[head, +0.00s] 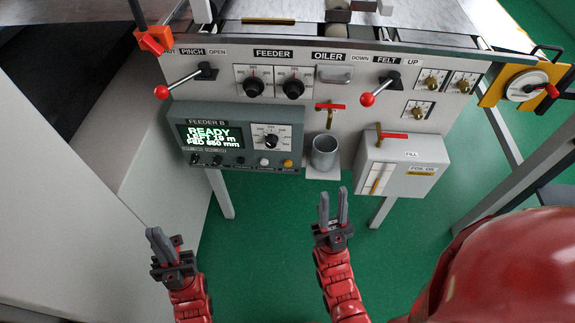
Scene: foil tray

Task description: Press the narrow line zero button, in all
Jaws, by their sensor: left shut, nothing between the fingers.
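The grey FEEDER B box (250,146) hangs on the front of the machine, left of centre. Its green-lit screen (209,134) reads READY, with a "LEFT" metre line and a "FED" mm line below. A row of small buttons runs under the screen: dark ones (217,160), a pale one (264,162) and a yellow one (287,163). Their labels are too small to read. My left gripper (153,231) is shut and empty, below and left of the box, apart from it. My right gripper (334,191) is open and empty, below and right of the box.
A red-knobbed lever (162,92) sticks out above the box's left end. A grey cup (325,152) stands on a small shelf right of the box. A FOIL OIL box (401,165) is further right. Green floor (265,240) is clear between my grippers.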

